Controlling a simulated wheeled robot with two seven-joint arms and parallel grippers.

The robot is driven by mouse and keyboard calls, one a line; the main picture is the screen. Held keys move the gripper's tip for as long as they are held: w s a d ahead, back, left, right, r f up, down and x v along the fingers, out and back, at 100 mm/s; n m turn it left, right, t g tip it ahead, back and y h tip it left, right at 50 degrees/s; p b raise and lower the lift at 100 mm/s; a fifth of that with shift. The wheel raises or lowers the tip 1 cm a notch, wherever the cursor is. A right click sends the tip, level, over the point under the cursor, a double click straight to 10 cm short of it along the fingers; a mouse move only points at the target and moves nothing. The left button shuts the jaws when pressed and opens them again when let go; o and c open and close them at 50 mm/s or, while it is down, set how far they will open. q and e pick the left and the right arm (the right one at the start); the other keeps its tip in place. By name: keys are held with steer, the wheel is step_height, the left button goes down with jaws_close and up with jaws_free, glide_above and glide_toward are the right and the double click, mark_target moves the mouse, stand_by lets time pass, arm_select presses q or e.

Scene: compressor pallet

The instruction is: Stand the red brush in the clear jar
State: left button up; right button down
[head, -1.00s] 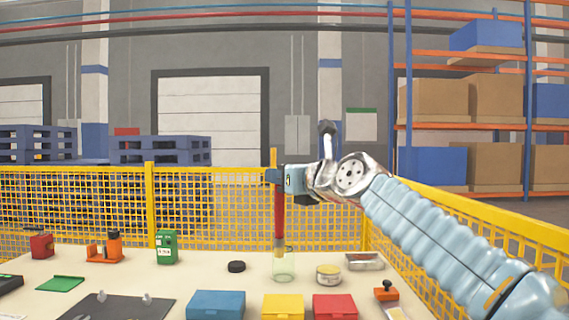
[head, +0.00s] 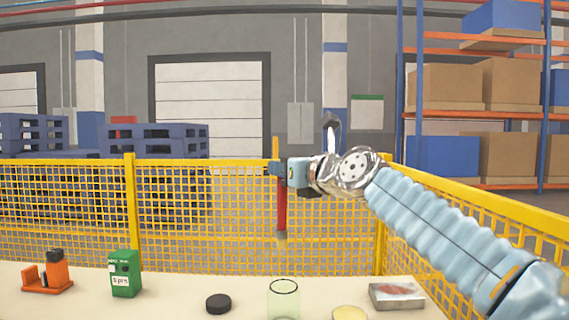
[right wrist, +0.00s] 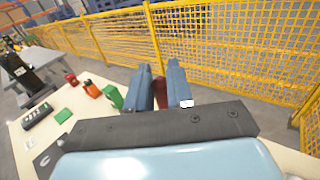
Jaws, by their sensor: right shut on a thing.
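The red brush (head: 282,208) hangs upright, bristles down, in the head view. My right gripper (head: 277,172) is shut on it near its upper part. The clear jar (head: 284,299) stands on the table below, with its open rim up and a gap between the bristle tip and the rim. In the right wrist view the brush (right wrist: 160,94) shows as a dark red piece between the two blue fingers (right wrist: 160,84); the jar is hidden there. My left gripper is in neither view.
A black puck (head: 218,303) lies left of the jar. A metal tray (head: 397,296) and a round tin (head: 350,313) are to its right. A green box (head: 125,274) and an orange device (head: 48,274) stand further left. A yellow mesh fence (head: 330,215) runs behind the table.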

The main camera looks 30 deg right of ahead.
mark_target(286, 234)
step_height(286, 234, down, 5)
steer(key=shift+f+b, duration=0.1)
steer(key=shift+b, duration=1.1)
step_height(286, 234, down, 4)
steer(key=b, duration=0.3)
steer(key=shift+r, duration=0.25)
steer(key=shift+f+b, duration=1.8)
steer(key=shift+f, duration=0.55)
steer(key=c, duration=0.9)
jaws_free()
steer(key=s, duration=0.9)
steer(key=s+d+b, duration=0.1)
steer(key=s, duration=0.3)
steer(key=shift+s+r, duration=0.2)
steer(key=shift+s, duration=0.2)
